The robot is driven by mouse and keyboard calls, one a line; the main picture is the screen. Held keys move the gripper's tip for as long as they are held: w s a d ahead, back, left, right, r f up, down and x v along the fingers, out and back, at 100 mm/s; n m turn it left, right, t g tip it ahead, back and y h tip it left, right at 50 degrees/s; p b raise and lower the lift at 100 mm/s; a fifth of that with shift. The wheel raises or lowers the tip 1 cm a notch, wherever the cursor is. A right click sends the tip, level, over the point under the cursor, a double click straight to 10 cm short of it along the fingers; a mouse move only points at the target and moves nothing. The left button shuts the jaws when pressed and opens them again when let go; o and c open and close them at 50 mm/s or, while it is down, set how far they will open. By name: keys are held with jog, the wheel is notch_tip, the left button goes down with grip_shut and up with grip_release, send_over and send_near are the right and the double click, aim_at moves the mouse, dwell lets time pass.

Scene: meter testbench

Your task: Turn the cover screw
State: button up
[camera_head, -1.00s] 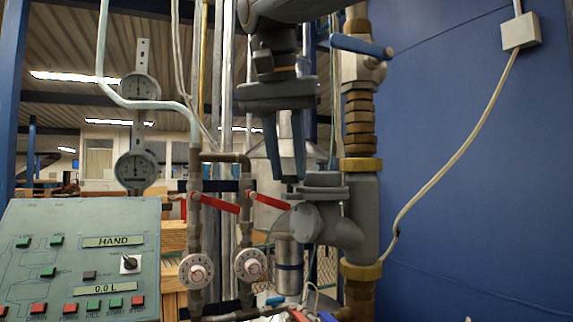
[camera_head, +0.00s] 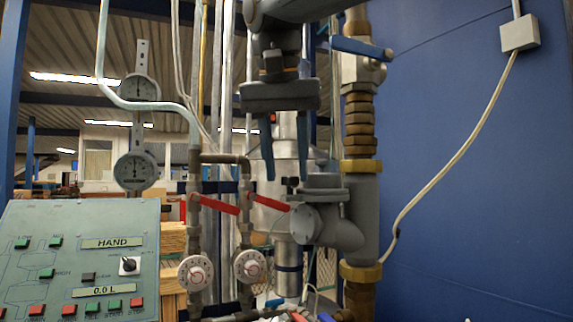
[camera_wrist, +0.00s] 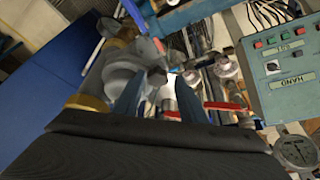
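The grey valve body (camera_head: 345,234) sits on the vertical brass pipe, with a round flanged cover (camera_head: 322,194) on its top. A small raised part shows above the cover, partly behind my right finger; I cannot tell clearly whether it is the cover screw. My gripper (camera_head: 286,180) points down with its two blue fingers spread apart and nothing between them. Its tips are above and to the left of the cover in the head view. In the wrist view my fingers (camera_wrist: 158,100) are also apart, with the grey valve body (camera_wrist: 118,68) beside the left one.
Two red lever handles (camera_head: 222,204) (camera_head: 268,202) are left of the valve body. A blue lever (camera_head: 360,47) is above it. A control panel (camera_head: 80,258) stands at lower left, and a blue wall (camera_head: 470,180) fills the right.

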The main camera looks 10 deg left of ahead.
jog(key=shift+d+f, duration=0.1)
jog(key=shift+d, duration=0.15)
dwell(0.5)
